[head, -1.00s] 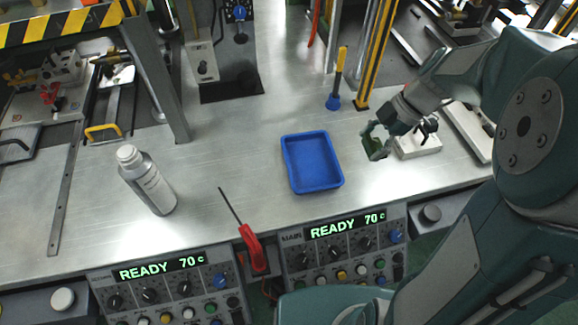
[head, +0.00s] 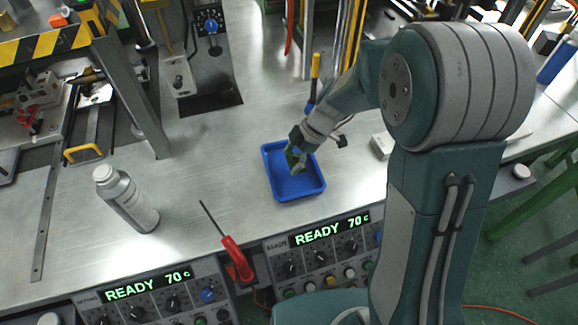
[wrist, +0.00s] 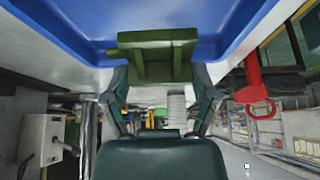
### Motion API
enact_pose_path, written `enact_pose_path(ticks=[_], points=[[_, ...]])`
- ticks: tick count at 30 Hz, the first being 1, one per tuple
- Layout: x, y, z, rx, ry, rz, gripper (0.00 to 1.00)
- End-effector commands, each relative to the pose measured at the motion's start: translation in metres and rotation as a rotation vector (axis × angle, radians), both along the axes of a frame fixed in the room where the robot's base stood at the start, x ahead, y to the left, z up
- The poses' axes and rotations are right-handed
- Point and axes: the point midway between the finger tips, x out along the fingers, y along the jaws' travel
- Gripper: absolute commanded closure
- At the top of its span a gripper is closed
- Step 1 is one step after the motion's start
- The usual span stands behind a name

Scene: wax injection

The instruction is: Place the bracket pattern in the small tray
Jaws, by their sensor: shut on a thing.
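The small tray is a shallow blue tray (head: 312,187) on the metal bench, in the middle of the head view. In the wrist view the blue tray (wrist: 60,25) fills the top of the picture. My gripper (head: 297,158) is over the tray's back part. It is shut on the green bracket pattern (wrist: 158,46), which sits between the two fingertips in the wrist view. In the head view the pattern is mostly hidden by the fingers. I cannot tell whether it touches the tray floor.
A white-capped bottle (head: 128,200) stands to the left of the tray. A red-handled screwdriver (head: 236,257) lies at the bench's front edge. A yellow-handled tool (head: 314,78) stands behind the tray. Control panels (head: 150,300) line the front. The bench between bottle and tray is clear.

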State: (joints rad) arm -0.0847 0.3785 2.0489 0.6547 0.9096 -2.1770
Motion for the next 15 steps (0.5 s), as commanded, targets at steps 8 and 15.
enact_pose_path(ticks=[8, 15], points=[[0.001, 0.008, -0.036, -0.004, 0.003, 0.0, 0.61], [0.001, 0.007, -0.037, -0.002, 0.001, 0.001, 0.61]])
